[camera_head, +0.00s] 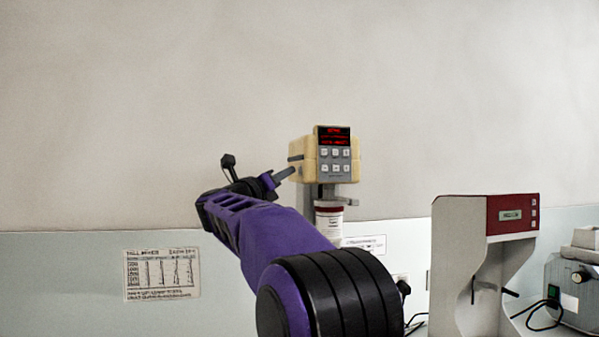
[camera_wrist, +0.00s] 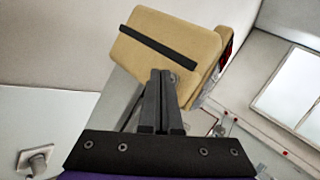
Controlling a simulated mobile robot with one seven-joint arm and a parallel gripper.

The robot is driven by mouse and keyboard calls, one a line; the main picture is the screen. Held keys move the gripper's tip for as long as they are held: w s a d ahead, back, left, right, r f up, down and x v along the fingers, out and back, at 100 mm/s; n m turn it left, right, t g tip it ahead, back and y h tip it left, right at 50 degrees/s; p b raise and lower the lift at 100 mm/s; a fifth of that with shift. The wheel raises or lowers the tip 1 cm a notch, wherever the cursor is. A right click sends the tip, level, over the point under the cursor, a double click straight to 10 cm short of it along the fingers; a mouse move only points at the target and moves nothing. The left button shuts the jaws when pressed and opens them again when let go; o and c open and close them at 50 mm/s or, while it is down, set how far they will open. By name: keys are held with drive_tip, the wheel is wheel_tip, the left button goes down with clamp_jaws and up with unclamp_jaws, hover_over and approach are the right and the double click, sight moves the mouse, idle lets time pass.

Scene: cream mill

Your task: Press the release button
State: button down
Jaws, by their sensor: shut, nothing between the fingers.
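The cream mill (camera_head: 308,150) has a cream-yellow head with a red-lit display and a grey keypad (camera_head: 335,160) on its front. In the wrist view its side face (camera_wrist: 190,40) with a black strip fills the upper middle. A small round grey button (camera_wrist: 174,78) sits low on that side face, partly hidden behind my fingertips. My gripper (camera_wrist: 160,72) is shut and empty, its fingers pointing at this side face. In the head view my gripper (camera_head: 291,172) is at the left side of the mill head. I cannot tell whether the tips touch the button.
A jar with a white label (camera_head: 328,219) is under the mill head. A white and red machine (camera_head: 460,255) and a grey device with a dial (camera_head: 575,290) stand at the right. A printed chart (camera_head: 161,274) hangs on the wall panel. The wall at the left is clear.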

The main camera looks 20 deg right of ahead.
drive_tip(key=shift+a, duration=0.2)
drive_tip(key=shift+a, duration=0.1)
drive_tip(key=shift+a+p, duration=0.4)
drive_tip(key=shift+a, duration=2.05)
